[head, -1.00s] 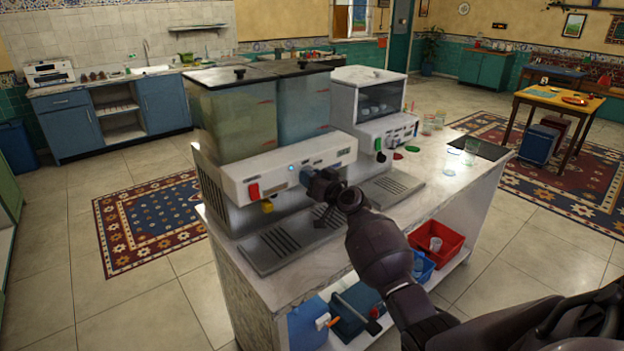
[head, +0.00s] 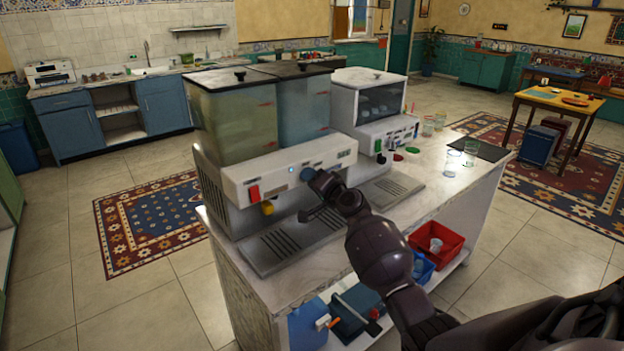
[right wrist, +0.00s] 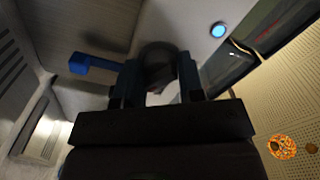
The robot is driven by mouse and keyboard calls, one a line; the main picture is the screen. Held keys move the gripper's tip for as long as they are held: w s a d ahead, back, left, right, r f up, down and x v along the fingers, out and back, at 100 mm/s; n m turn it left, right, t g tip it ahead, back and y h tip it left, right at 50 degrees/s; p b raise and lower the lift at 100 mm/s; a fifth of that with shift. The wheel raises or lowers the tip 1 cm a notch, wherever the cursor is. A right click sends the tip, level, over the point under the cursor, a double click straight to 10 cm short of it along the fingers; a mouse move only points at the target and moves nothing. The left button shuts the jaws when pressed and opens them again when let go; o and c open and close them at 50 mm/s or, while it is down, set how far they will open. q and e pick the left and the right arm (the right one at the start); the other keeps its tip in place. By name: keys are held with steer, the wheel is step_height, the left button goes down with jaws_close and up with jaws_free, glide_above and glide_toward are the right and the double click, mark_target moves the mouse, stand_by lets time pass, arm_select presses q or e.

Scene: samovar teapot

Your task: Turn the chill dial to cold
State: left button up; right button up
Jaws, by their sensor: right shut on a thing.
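In the right wrist view, the dial (right wrist: 158,54) shows as a dark round knob between my gripper fingers (right wrist: 157,85). The dial's marking and exact setting cannot be read. A lit blue indicator (right wrist: 218,30) is beside it on the panel. My left gripper is out of view.
A red switch (head: 254,192) and a yellow tap (head: 267,208) are left of the dial. A blue tap (right wrist: 85,64) is close to my fingers in the wrist view. Drip trays (head: 275,250) lie below. A white machine (head: 368,105) stands to the right.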

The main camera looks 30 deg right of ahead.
steer(key=shift+m, duration=0.4)
steer(key=o, duration=0.9)
steer(key=shift+s, duration=0.1)
steer(key=s, duration=1)
steer(key=shift+s+d, duration=0.3)
steer(key=shift+d, duration=0.1)
